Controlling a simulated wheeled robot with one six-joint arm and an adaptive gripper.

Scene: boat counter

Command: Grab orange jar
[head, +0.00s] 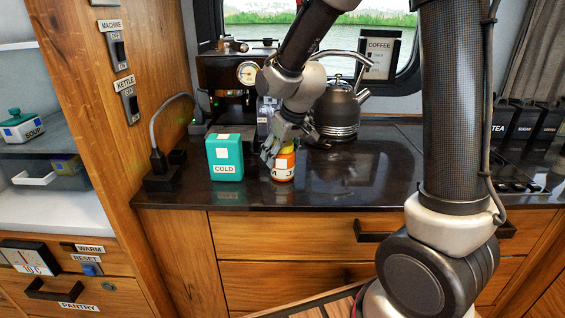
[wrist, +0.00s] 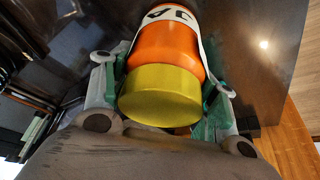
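The orange jar (head: 283,167) stands upright on the dark counter, right of the teal COLD box. It has a white label and a yellow lid. My gripper (head: 279,150) reaches down to it from above and behind, covering part of its top. In the wrist view the jar (wrist: 166,48) fills the middle, lid towards me. My gripper's fingers (wrist: 163,80) lie on both sides of it, their green pads close against its sides. I cannot tell whether they press on it.
The teal COLD box (head: 225,158) stands close on the left. A coffee machine (head: 222,75) and a dark kettle (head: 338,110) are behind. A black socket block with a cable (head: 160,172) is further left. The counter's front edge (head: 330,207) is near.

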